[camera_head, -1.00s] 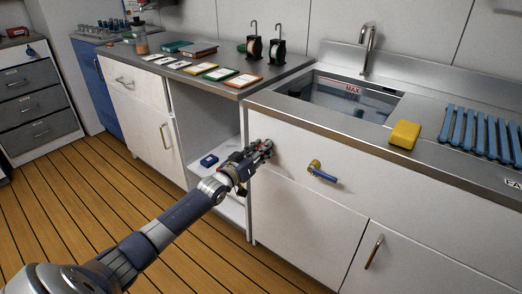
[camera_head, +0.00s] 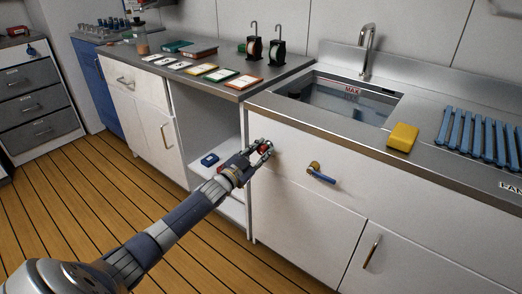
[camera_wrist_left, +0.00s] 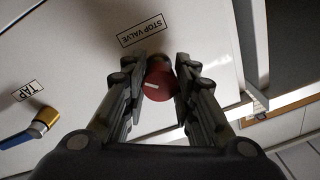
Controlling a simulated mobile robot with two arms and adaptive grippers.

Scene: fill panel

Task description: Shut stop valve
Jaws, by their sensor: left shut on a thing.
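The stop valve is a round red knob (camera_wrist_left: 160,84) with a white line on its face, under a "STOP VALVE" label (camera_wrist_left: 142,30) on the white panel. My left gripper (camera_wrist_left: 160,90) has its fingers on both sides of the red knob and is shut on it. In the head view my left gripper (camera_head: 262,148) is at the left part of the panel under the sink, with a bit of the red knob (camera_head: 263,149) showing between its fingers. My right gripper is not in view.
A tap valve with a blue lever (camera_head: 320,175) sits on the panel right of the gripper; it also shows in the left wrist view (camera_wrist_left: 42,122). Above are the sink (camera_head: 350,100) and a yellow sponge (camera_head: 402,137). An open shelf bay holds a blue box (camera_head: 209,160).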

